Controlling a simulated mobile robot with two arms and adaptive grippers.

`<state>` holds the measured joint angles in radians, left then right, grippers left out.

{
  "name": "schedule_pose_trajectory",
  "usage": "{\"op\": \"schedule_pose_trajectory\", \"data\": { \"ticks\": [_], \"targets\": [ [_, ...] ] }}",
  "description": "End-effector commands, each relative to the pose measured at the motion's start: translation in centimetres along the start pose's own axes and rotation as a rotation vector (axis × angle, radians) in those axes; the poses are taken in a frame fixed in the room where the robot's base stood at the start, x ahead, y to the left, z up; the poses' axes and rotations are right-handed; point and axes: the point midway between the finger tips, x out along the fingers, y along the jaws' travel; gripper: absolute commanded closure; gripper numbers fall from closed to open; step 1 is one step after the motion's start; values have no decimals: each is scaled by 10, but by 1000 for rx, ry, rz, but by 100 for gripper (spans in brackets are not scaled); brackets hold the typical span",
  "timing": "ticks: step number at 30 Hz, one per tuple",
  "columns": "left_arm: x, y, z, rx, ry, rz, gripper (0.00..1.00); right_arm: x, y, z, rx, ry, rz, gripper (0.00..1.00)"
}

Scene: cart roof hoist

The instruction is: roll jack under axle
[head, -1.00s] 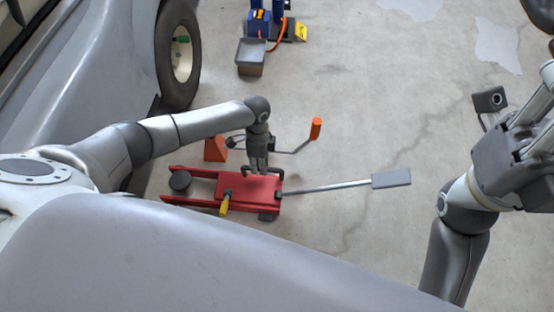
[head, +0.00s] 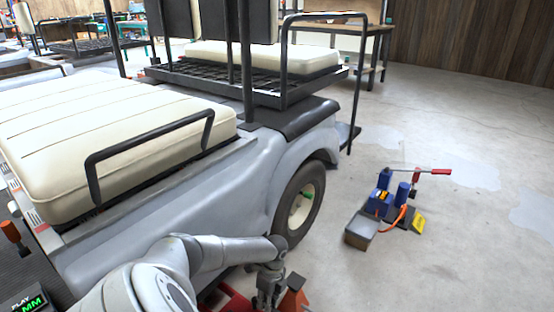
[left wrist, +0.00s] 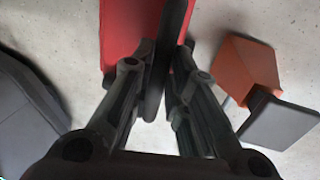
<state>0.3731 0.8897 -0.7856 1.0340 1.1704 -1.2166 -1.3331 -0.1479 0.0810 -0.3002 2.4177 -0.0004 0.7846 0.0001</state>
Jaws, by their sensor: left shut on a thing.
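The red floor jack (head: 236,302) shows only in part at the bottom edge of the head view, low beside the cart. My left gripper (head: 268,292) is down at the jack. In the left wrist view the jack's red body (left wrist: 118,32) is at the top. There my left gripper (left wrist: 158,75) is shut on a black bar-shaped handle (left wrist: 173,22) at the jack. The cart's wheel (head: 299,204) stands on the floor beyond the gripper. The axle is hidden behind the body side. My right gripper is out of view.
An orange block (head: 294,294) lies close right of my left gripper; it also shows in the left wrist view (left wrist: 246,66) beside a dark grey plate (left wrist: 280,122). A blue device (head: 380,200) with a grey box stands right of the wheel. The floor farther right is clear.

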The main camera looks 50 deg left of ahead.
Motion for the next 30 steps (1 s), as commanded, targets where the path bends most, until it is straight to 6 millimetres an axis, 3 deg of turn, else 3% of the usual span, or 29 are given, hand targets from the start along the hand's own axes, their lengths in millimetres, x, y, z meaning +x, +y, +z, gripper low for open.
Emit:
{"op": "schedule_pose_trajectory", "data": {
  "ticks": [9, 10, 15, 30],
  "targets": [
    [2, 2, 0, -1, 1, 8, 100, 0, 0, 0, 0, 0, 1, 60],
    [2, 2, 0, -1, 1, 7, 83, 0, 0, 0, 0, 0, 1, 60],
    [2, 2, 0, -1, 2, 5, 63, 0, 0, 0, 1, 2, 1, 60],
    [0, 0, -1, 0, 2, 1, 63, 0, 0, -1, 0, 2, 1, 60]
  ]
}}
